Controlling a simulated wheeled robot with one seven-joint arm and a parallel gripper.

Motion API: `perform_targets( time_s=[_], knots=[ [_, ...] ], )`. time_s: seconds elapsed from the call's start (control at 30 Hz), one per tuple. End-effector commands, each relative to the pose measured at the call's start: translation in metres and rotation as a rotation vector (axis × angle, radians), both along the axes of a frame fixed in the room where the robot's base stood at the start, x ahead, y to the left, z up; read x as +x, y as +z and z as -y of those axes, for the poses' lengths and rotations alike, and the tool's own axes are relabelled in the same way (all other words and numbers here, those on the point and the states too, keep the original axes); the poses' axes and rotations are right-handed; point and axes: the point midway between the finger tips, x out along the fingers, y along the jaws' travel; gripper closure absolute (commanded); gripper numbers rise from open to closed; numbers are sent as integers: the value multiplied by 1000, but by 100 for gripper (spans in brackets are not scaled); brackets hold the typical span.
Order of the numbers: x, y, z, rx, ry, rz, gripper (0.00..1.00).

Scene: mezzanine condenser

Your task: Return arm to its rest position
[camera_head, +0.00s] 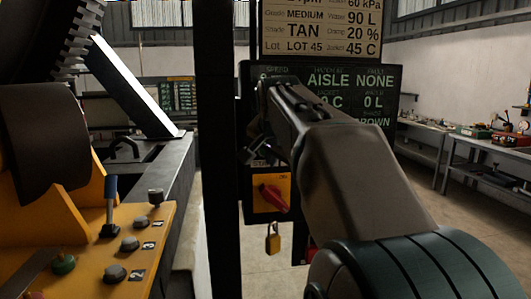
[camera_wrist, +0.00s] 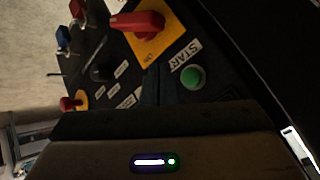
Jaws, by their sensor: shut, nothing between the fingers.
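My arm reaches up and left across the head view from the lower right. My gripper (camera_head: 258,150) is at its far end, in front of the dark control panel, partly hidden by my wrist. It looks shut and empty. A red rotary switch (camera_head: 272,196) on a yellow plate is just below it, apart from it in the picture. The wrist view shows the red switch (camera_wrist: 137,23) near the top and a green button (camera_wrist: 192,77) beside a START label.
A yellow padlock (camera_head: 273,240) hangs below the switch. A dark post (camera_head: 217,150) stands left of the panel. A yellow console (camera_head: 125,240) with a blue-handled lever (camera_head: 110,205) is at left. A workbench (camera_head: 490,170) lines the right wall. Floor shows between panel and bench.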

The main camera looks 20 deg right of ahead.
Motion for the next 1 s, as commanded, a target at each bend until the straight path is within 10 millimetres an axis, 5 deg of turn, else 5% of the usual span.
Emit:
perform_targets(
  time_s=[0.43, 0.57, 0.77, 1.0],
  knots=[
    [0, -1, -1, -1, 3, -2, 100],
    [-9, -15, -12, -13, 48, -36, 100],
    [-52, -76, -57, -75, 252, -178, 100],
    [-130, -169, -111, -158, 565, -362, 100]
  ],
)
